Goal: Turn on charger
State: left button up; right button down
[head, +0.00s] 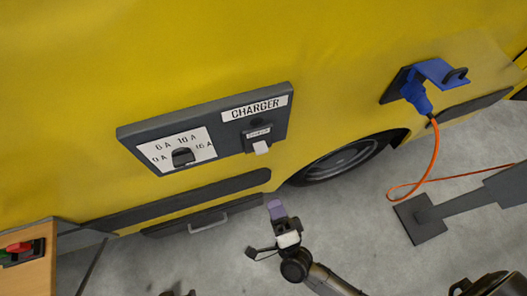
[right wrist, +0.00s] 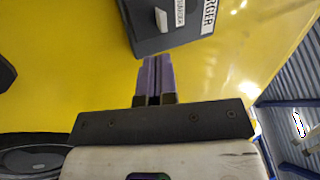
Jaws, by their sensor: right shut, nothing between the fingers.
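The charger panel (head: 222,113) is a dark grey box on the yellow vehicle side, labelled CHARGER. Its right part has a small white switch lever (head: 260,147) that points down and outward. Its left part has a dial (head: 183,157) marked with several amp values. In the right wrist view the white lever (right wrist: 161,20) shows at the top, on the panel's dark face. My right gripper (head: 276,208), with purple fingers, is below the panel and apart from it. Its fingers (right wrist: 155,75) are closed together and empty, below the lever in the wrist view. My left gripper is not seen clearly.
A blue plug (head: 416,93) with an orange cable (head: 433,150) sits in a socket at the right. A wheel (head: 340,160) is under the vehicle. A wooden box with red and green buttons (head: 20,250) stands at the lower left. Grey floor is open below the panel.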

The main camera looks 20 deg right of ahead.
jog(key=shift+s+d+r+m+t+h, duration=0.1)
jog(key=shift+d+r+m+t+h, duration=0.1)
jog(key=shift+m+h, duration=0.25)
jog(key=shift+s+d+r+m+t+h, duration=0.1)
jog(key=shift+d+m+h, duration=0.1)
jog(key=shift+m+h, duration=0.2)
jog(key=shift+w, duration=0.1)
jog(key=p+x, duration=0.1)
jog(key=x, duration=1.3)
jog(key=shift+p, duration=0.35)
